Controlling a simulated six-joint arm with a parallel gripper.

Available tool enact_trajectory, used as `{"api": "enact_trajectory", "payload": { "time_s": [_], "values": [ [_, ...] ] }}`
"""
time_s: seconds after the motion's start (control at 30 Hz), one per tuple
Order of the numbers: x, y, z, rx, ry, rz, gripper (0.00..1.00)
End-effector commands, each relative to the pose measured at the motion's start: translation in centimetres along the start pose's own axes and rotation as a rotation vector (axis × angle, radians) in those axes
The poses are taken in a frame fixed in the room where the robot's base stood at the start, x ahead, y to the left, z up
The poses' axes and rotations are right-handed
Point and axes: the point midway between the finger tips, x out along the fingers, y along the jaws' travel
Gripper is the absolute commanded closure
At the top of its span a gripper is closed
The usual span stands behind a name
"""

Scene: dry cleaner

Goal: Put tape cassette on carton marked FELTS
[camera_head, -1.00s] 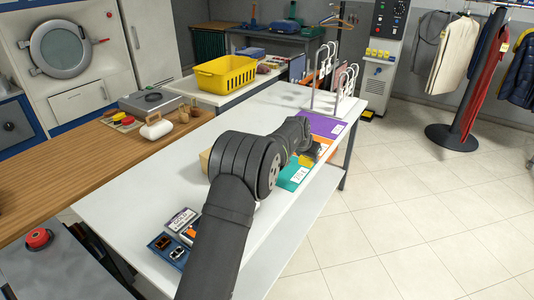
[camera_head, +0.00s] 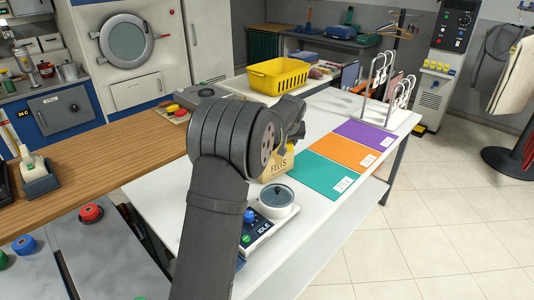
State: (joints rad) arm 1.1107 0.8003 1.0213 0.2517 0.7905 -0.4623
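The carton marked FELTS (camera_head: 275,169) is a tan box on the white table, just right of my arm's wrist. Its left side is hidden by my arm, and its lettering faces the camera. My gripper (camera_head: 291,133) is at the carton's upper edge, pointing away from the camera. Its fingers are small, dark and partly covered by my wrist, so I cannot see whether they are open or touch the carton. I cannot make out a tape cassette in this view. One may be hidden behind my arm or in my gripper.
A device labelled IDLE with a round lidded dish (camera_head: 273,200) stands in front of the carton. White wire racks (camera_head: 400,95) and a yellow basket (camera_head: 285,77) stand farther back.

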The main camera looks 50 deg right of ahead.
Motion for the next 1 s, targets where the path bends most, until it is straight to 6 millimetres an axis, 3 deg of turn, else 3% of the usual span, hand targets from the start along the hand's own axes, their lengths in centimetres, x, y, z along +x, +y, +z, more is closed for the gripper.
{"api": "enact_trajectory", "payload": {
  "time_s": [0.2,0.4,0.6,0.83,1.0],
  "values": [
    [4.5,-4.0,-1.1,-0.003,-0.001,-0.001,0.74],
    [7.3,-6.5,-1.9,0.0,0.001,0.0,0.74],
    [8.3,-7.0,-1.8,0.002,0.0,0.001,0.74],
    [11.0,-7.0,-0.1,0.002,-0.002,0.001,0.74],
    [11.3,-7.0,0.1,0.002,0.001,0.002,0.74]
  ]
}}
